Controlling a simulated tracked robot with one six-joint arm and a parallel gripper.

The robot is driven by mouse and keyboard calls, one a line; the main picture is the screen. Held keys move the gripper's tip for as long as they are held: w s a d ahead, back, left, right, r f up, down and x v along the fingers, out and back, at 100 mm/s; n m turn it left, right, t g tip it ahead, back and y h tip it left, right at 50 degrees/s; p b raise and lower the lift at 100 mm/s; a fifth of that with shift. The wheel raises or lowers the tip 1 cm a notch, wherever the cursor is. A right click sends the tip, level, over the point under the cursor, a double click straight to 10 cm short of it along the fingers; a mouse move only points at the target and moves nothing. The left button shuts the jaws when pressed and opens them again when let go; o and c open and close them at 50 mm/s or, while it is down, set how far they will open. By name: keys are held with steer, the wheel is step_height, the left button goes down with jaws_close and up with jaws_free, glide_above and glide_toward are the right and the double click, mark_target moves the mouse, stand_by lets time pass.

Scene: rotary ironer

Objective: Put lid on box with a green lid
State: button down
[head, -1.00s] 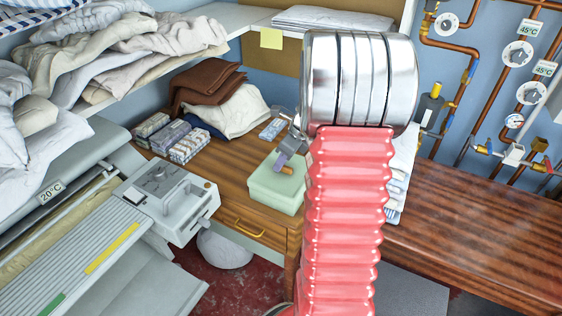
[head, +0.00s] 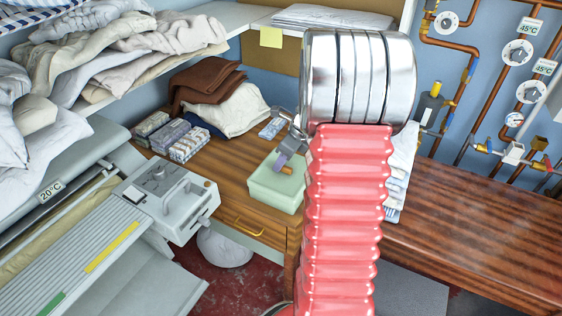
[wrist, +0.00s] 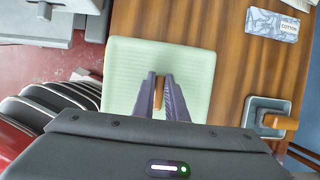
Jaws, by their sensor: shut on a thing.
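The pale green lid (wrist: 192,68) is square and ribbed, with a brown handle (wrist: 159,92) in its middle. In the wrist view my gripper (wrist: 160,85) is shut on this handle from above. In the head view my gripper (head: 289,156) is over the pale green box (head: 275,199), which stands on the wooden counter beside my arm. The lid (head: 268,178) is at the top of the box, level and lined up with it. I cannot tell whether it rests fully on the rim. The box's inside is hidden, and my arm covers part of the area at right.
A grey-blue container with a brown handle (wrist: 270,123) lies right of the lid. A cotton packet (wrist: 272,24) is on the counter. Folded cloths (head: 235,110) and small packets (head: 188,143) stand behind, and the ironer (head: 165,195) is at left. The right counter is mostly clear.

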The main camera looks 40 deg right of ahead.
steer(key=shift+f, duration=0.1)
steer(key=c, duration=1.2)
jaws_free()
steer(key=shift+r, duration=3.55)
steer(key=shift+c, duration=0.7)
jaws_close()
steer(key=shift+f, duration=2.6)
